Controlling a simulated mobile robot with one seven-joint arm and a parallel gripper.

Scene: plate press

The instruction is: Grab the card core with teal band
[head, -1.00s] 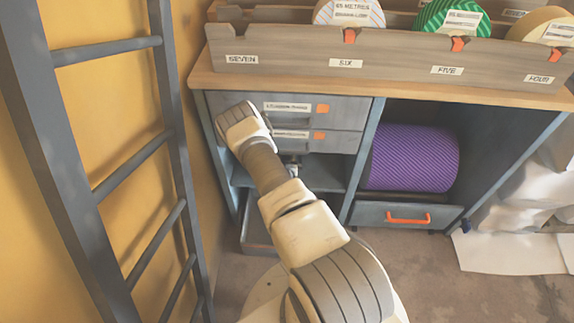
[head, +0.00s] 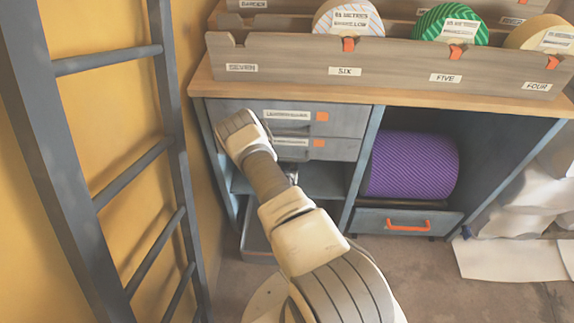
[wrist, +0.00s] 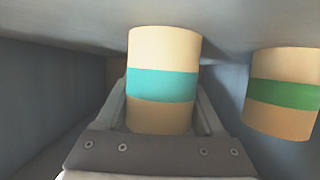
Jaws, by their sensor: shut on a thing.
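The card core with teal band (wrist: 162,85) is a tan cylinder with a teal stripe around its middle, upright in the wrist view. My gripper (wrist: 162,112) is shut on it, with one finger on each side of the core. A second tan core with a green band (wrist: 283,93) stands to the right, apart from my gripper. In the head view my arm reaches to the cabinet's left bay below the small drawers. The held core is hidden there behind my arm.
The grey cabinet (head: 362,165) has small drawers (head: 340,148) above the left bay and a purple roll (head: 412,164) in the right bay. A dark ladder (head: 110,120) stands close on the left. Tape rolls (head: 450,25) sit in the rack on top.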

